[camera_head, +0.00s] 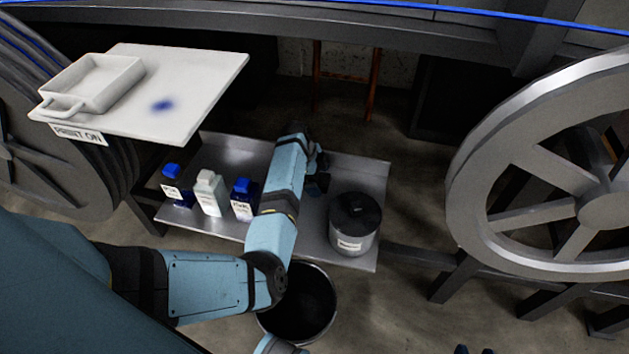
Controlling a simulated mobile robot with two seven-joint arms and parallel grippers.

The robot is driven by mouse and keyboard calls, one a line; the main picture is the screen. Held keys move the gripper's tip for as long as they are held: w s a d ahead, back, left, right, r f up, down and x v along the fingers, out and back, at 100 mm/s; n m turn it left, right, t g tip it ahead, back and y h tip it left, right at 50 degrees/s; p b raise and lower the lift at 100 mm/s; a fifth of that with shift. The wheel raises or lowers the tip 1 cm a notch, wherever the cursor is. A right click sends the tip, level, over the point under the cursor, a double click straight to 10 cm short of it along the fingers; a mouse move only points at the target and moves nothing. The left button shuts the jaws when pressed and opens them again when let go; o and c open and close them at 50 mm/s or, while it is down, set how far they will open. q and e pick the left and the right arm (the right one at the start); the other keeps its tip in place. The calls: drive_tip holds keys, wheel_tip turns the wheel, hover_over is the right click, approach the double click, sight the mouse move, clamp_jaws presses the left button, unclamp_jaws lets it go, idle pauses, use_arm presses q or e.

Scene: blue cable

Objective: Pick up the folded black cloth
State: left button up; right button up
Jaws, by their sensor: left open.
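My left arm reaches over the grey metal shelf (372,180). My left gripper (320,178) is at the arm's far end, low over the middle of the shelf, with its jaws open. It is small, dark and partly covered by my forearm. I cannot make out a folded black cloth. The area under and behind my forearm is hidden, and dark shapes around the gripper cannot be told apart. My right gripper cannot be identified in the view.
A dark lidded tub (354,222) stands right of my forearm. Blue-capped bottles (243,199) and a white bottle (209,193) stand left. A bucket (330,301) is in front. A white tray (127,70) sits on a board (205,85). A large wheel (480,190) stands right.

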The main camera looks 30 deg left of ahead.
use_arm(q)
drive_tip(key=c, duration=1.1)
wheel_tip(320, 180, up, 20)
drive_tip(key=p, duration=0.4)
